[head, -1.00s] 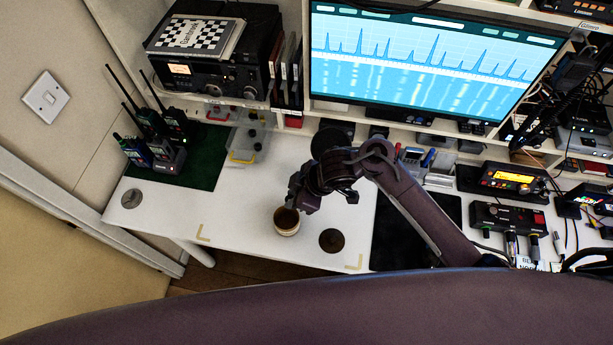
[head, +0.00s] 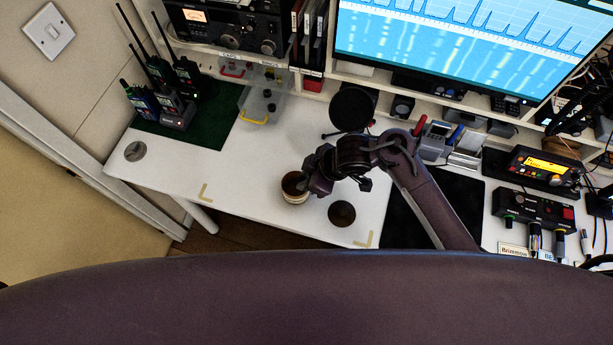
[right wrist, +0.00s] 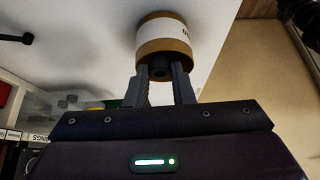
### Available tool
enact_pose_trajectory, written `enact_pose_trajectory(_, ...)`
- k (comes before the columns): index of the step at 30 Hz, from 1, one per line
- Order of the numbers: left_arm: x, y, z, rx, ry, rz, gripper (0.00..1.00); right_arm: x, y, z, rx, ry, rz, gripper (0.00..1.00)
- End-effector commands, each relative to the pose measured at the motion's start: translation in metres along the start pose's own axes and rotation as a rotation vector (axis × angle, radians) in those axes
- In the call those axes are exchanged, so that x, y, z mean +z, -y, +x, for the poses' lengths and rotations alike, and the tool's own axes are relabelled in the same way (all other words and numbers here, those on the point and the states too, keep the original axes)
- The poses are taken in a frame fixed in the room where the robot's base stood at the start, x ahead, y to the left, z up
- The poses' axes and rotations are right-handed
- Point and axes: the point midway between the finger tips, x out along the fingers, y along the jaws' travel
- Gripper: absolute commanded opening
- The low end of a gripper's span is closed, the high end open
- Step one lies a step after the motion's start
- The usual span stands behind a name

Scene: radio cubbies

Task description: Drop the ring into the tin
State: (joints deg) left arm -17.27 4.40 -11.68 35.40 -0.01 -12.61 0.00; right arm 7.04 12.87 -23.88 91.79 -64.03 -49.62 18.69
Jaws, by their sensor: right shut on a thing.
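The tin (head: 295,197) is a small round can with a pale label and a brown inside, upright on the white table. It also shows in the right wrist view (right wrist: 166,30), just beyond the fingertips. My right gripper (head: 308,189) is close at the tin's right side in the head view; whether it touches the tin I cannot tell. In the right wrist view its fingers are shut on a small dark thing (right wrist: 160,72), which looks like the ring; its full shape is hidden. My left gripper is not in view.
A dark round disc (head: 341,213) lies right of the tin, and a black mat (head: 400,215) further right. Handheld radios (head: 172,105) stand on a green mat at the left. A clear box (head: 262,100) is behind. The table left of the tin is clear.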

Motion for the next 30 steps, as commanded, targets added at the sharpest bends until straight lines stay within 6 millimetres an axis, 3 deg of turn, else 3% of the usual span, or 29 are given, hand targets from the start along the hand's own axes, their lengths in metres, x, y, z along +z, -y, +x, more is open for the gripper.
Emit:
enact_pose_trajectory(6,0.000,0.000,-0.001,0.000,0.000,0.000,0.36,0.000,0.000,-0.001,0.000,0.000,0.000,0.00)
enact_pose_trajectory(7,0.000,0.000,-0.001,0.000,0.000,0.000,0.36,-0.001,0.000,-0.001,0.000,0.000,0.000,0.25)
enact_pose_trajectory(12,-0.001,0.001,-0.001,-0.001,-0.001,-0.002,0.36,0.000,0.000,-0.001,0.000,0.000,0.000,0.47)
enact_pose_trajectory(22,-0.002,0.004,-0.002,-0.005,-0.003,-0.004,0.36,-0.001,0.000,-0.005,0.000,0.000,-0.002,0.47)
enact_pose_trajectory(30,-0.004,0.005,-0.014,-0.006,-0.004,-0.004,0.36,-0.002,-0.001,-0.049,0.003,0.000,-0.003,0.47)
